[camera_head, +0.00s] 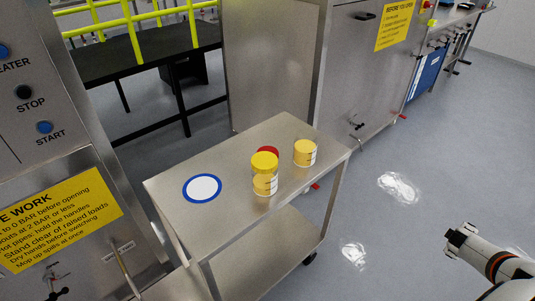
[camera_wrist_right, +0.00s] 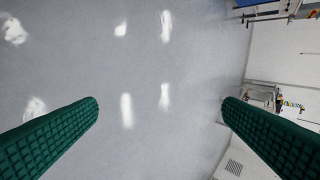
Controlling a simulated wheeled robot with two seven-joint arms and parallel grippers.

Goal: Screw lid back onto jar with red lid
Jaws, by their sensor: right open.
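A red lid (camera_head: 267,150) shows on the cart, mostly hidden behind a jar with a yellow lid (camera_head: 264,178). I cannot tell whether the red lid lies loose or sits on a jar. A second jar with a yellow top (camera_head: 305,152) and a printed label stands upright to the right, apart from the first. My right gripper (camera_head: 456,238) is at the lower right, over the floor and well away from the cart. Its green fingers are apart and empty in the right wrist view (camera_wrist_right: 160,105). My left gripper is not in view.
The metal cart (camera_head: 225,208) has a lower shelf and holds a white disc with a blue rim (camera_head: 202,188) at its left. A control panel (camera_head: 38,100) stands at the left. A steel cabinet (camera_head: 345,80) stands behind. The floor at right is clear apart from whitish patches (camera_head: 398,187).

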